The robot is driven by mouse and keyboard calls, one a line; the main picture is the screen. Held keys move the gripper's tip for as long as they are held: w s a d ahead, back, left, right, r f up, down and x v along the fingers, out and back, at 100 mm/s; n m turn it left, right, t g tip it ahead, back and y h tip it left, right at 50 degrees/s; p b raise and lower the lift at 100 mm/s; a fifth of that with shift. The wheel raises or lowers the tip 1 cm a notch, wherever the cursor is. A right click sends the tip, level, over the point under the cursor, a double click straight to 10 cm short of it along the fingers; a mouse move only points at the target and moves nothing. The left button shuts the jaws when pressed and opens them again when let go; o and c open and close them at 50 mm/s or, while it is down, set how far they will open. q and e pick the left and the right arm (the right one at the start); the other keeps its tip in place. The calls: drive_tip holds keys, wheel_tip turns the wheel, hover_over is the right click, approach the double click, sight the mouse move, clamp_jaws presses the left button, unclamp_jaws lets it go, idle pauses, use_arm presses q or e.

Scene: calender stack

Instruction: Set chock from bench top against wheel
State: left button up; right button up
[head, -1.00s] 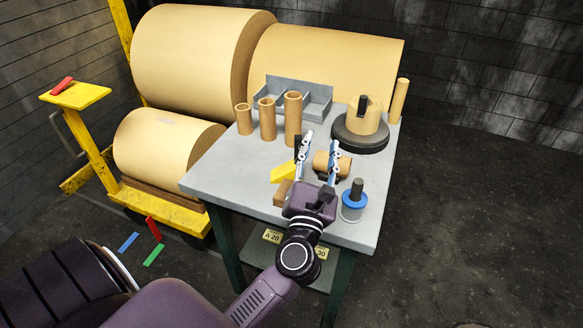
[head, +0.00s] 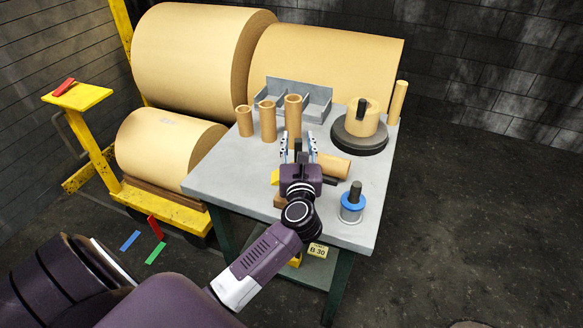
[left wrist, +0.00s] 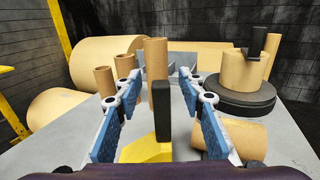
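The chock, a yellow wedge with an upright black handle, lies on the bench top (head: 230,170). In the head view its yellow edge (head: 275,177) shows beside my left gripper, which hides most of it. My left gripper (head: 298,142) is open, its fingers on both sides of the black handle. In the left wrist view the handle (left wrist: 161,110) stands between the blue-padded fingers with gaps on both sides, above the yellow wedge (left wrist: 147,151). A dark wheel (head: 137,215) shows dimly under the yellow cart (head: 165,208). My right gripper is not in view.
A small brown roll (head: 335,166) lies right of my left gripper. A blue-collared pot (head: 351,205), upright tubes (head: 268,122), a grey divided bin (head: 318,102) and a core on a dark disc (head: 360,140) stand on the bench. Coloured strips (head: 155,229) lie near the cart.

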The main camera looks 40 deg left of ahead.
use_arm(q)
drive_tip(key=shift+c, duration=0.6)
clamp_jaws()
drive_tip(key=shift+r, duration=0.1)
